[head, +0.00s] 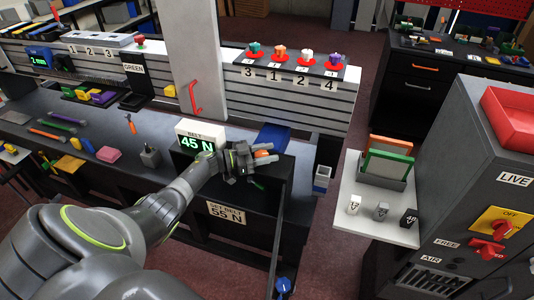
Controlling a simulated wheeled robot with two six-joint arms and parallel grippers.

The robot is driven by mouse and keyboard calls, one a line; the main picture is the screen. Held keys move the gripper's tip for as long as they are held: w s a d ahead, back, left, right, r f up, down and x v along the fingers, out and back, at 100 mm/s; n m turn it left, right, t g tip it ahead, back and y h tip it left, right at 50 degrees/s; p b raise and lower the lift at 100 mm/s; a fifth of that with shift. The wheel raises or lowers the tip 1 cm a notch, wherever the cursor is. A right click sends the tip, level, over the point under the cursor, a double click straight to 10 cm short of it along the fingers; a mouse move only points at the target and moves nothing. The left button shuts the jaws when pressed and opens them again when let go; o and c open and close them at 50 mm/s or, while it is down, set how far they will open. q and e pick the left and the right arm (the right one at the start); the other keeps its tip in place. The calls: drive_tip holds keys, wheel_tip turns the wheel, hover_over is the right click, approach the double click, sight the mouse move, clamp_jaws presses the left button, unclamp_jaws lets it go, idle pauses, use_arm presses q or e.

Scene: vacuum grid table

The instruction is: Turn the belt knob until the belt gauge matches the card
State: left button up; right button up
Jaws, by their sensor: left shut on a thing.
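The belt gauge (198,143) is a white box labelled BELT, and its green digits read 45 N. The card (226,213) on the dark front below reads SET BELT 55 N. My left gripper (263,154) reaches in from the left to just right of the gauge. Its fingers are shut on the belt knob, which is mostly hidden by the gripper; only a small orange part shows between the fingers. My right gripper is out of view.
A blue bin (274,137) stands just behind my left gripper. A dark upright rail (279,225) runs down at its right. A white shelf (375,207) with small blocks is farther right, beside a grey cabinet (455,165). Loose tools lie on the bench at left.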

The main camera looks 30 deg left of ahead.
use_arm(q)
drive_tip(key=o, duration=1)
drive_tip(key=shift+c, duration=0.2)
drive_tip(key=b+v, duration=0.5)
drive_tip(key=v, duration=1.2)
drive_tip(key=shift+s, duration=0.15)
drive_tip(key=shift+a, duration=0.15)
